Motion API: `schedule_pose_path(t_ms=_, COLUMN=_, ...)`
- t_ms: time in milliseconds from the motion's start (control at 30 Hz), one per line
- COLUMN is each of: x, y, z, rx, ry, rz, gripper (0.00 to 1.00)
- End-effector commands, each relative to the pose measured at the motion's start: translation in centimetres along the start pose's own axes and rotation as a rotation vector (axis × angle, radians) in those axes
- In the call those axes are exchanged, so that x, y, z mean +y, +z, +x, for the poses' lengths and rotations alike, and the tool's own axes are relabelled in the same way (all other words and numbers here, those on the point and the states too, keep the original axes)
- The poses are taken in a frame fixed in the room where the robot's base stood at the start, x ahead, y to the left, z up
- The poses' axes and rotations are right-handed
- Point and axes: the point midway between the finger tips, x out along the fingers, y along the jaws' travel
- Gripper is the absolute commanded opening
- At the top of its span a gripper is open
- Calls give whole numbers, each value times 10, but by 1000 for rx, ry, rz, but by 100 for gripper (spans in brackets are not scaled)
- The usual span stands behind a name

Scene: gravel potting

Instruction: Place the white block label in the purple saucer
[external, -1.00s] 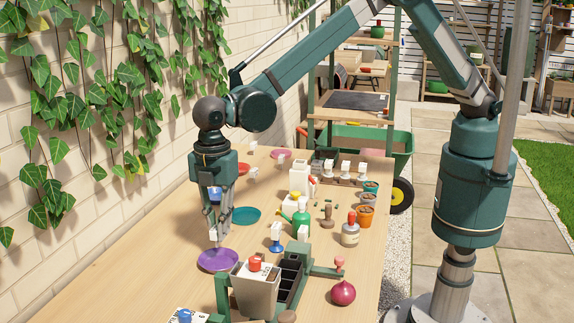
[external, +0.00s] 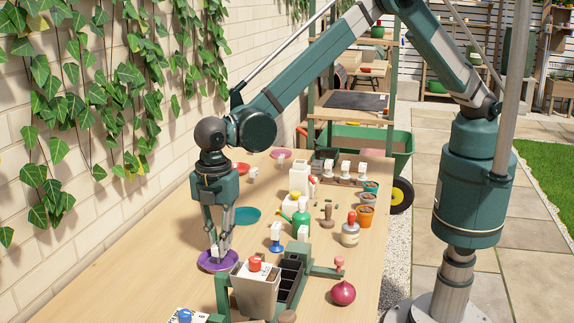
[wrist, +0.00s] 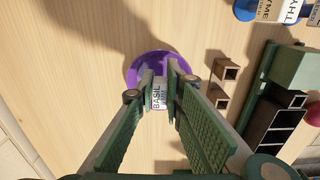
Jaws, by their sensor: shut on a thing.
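The purple saucer (external: 204,263) lies on the wooden table near the wall. It also shows in the wrist view (wrist: 133,74), partly covered by my fingers. My gripper (external: 220,249) points straight down over the saucer, with its fingertips at saucer level. In the wrist view my gripper (wrist: 160,88) is shut on the white block label (wrist: 159,97), which reads "BASIL". The label is between the fingertips, over the saucer's near part. I cannot tell whether its underside touches the saucer.
A grey pot (external: 257,292) with a red-topped item stands close to the saucer's right, beside a dark tray (external: 290,275). A teal saucer (external: 246,216) lies behind. The table at front left is clear.

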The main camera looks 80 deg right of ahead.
Motion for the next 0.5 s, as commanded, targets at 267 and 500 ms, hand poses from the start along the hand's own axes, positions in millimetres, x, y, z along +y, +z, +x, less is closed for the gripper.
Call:
schedule_pose_path(t_ms=267, x=0, y=0, z=0, rx=0, ry=0, rz=0, gripper=4)
schedule_pose_path(t_ms=500, x=0, y=0, z=3, rx=0, ry=0, rz=0, gripper=23)
